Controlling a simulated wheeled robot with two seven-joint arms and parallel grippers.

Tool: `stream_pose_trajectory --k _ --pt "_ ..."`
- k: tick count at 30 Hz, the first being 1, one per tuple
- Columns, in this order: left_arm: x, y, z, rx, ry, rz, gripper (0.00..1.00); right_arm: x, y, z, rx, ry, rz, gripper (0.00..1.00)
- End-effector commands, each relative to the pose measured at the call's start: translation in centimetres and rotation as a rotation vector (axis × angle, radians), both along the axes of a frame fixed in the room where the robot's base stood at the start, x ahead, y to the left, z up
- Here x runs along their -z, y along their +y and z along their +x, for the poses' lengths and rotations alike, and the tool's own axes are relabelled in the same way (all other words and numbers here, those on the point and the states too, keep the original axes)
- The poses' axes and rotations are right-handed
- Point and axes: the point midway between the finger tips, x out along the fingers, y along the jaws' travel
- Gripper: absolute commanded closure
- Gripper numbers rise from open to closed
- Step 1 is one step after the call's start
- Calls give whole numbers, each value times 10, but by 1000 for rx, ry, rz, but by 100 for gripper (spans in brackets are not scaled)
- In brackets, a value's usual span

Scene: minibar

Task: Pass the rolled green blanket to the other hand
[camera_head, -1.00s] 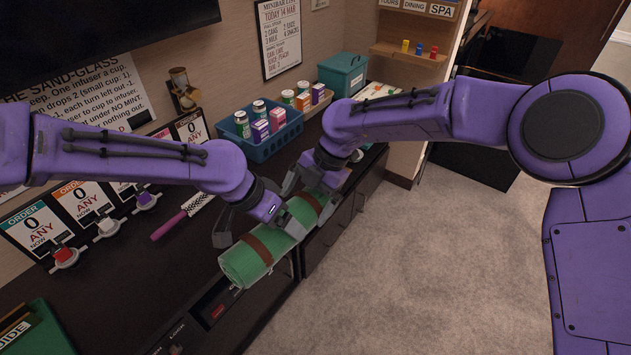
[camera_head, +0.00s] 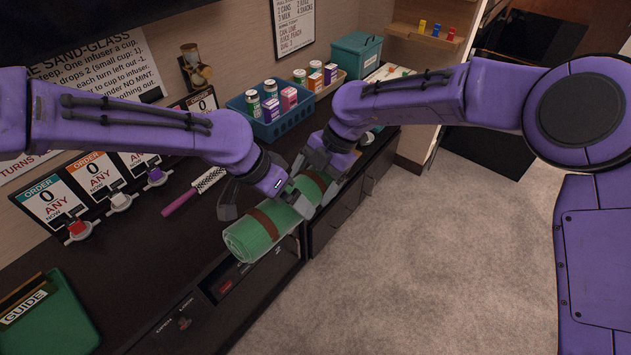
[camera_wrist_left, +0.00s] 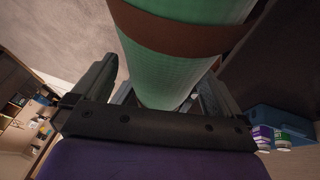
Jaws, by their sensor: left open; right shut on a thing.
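The rolled green blanket (camera_head: 252,236) with brown straps is held in the air over the front edge of the dark counter, slightly tilted. My right gripper (camera_head: 326,172) is shut on its far end. My left gripper (camera_head: 262,204) is open with its fingers on either side of the roll near its middle; whether they touch it cannot be told.
On the counter (camera_head: 140,260) stand a blue basket (camera_head: 268,130) of cans and boxes, a teal box (camera_head: 356,54) and several order dispensers. A pink-handled tool (camera_head: 180,203) lies behind the left gripper. A green guide tray (camera_head: 50,325) is at the lower left. Open carpet (camera_head: 430,260) lies right.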

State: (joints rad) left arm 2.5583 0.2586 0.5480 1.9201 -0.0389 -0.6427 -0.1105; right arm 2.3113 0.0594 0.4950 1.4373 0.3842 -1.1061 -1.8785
Motion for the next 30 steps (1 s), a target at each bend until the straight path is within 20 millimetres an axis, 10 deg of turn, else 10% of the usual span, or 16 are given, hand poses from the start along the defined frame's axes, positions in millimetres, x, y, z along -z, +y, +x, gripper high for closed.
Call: stream_pose_trajectory --k 9,17,25,30 --pt "-74 32 -7 1 -11 -4 0 3 -3 1 4 1 -8 70" --pt "-92 45 -4 17 -30 -11 0 3 -4 1 3 2 -8 70" --pt "-13 56 87 285 -532 -101 0 3 -4 1 3 2 -8 70" --pt "77 63 68 277 -505 -115 0 2 -4 1 3 2 -8 70"
